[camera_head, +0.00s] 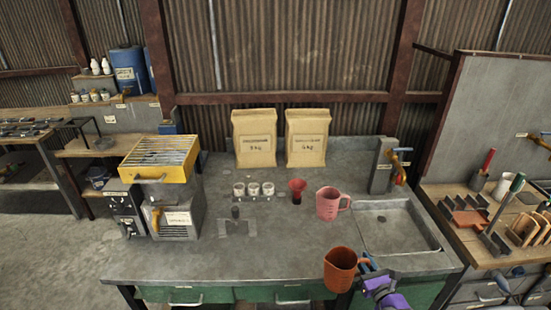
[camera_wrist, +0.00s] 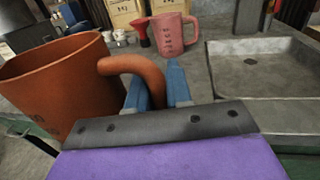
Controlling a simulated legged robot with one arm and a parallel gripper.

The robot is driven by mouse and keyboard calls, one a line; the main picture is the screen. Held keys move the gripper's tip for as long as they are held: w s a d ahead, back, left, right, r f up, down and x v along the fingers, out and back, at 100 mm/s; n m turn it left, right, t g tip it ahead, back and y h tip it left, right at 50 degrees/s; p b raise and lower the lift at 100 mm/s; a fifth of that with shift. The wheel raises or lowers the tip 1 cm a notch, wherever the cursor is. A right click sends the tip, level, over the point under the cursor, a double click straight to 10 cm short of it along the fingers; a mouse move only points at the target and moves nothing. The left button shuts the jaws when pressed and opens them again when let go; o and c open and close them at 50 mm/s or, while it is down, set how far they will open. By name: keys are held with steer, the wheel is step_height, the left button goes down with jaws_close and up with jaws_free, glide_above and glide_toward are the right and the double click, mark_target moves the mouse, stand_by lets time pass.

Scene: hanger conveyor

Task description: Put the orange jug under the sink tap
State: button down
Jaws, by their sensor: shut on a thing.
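The orange jug (camera_head: 341,269) is at the front edge of the table, left of the sink. My gripper (camera_head: 368,265) is shut on its handle; the blue fingers (camera_wrist: 158,90) and the orange jug (camera_wrist: 60,85) fill the near part of the wrist view. The jug looks slightly tilted. The sink (camera_head: 398,228) is a shallow grey basin at the right end of the table and looks empty. The sink tap (camera_head: 399,152), with a blue handle and orange-yellow body, is on a grey block at the sink's back edge. The sink (camera_wrist: 262,85) also shows right of my gripper in the wrist view.
A pink jug (camera_head: 332,203) stands just left of the sink, with a red funnel (camera_head: 297,189) beside it. Small pots (camera_head: 253,189), a machine with a yellow top (camera_head: 160,158) and two paper sacks (camera_head: 281,137) stand farther left and back. The front middle of the table is clear.

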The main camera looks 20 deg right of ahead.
steer(key=w+a+r+n+g+y, duration=0.1)
steer(key=w+a+r+n+y, duration=0.2)
steer(key=a, duration=0.7)
steer(key=w+a+r+n+y, duration=0.1)
steer(key=w+a+r+y, duration=0.2)
steer(key=w+a+r, duration=0.5)
steer(key=a+r+n+g+y, duration=0.1)
steer(key=a+r+n+y, duration=0.15)
steer(key=a, duration=0.85)
steer(key=w+r+m+t+h, duration=0.1)
steer(key=w+r+m+h, duration=0.1)
steer(key=r, duration=1)
steer(key=shift+w+a+r+h, duration=0.2)
steer(key=shift+w+r+h, duration=0.2)
steer(key=shift+w, duration=0.1)
steer(key=shift+m, duration=0.25)
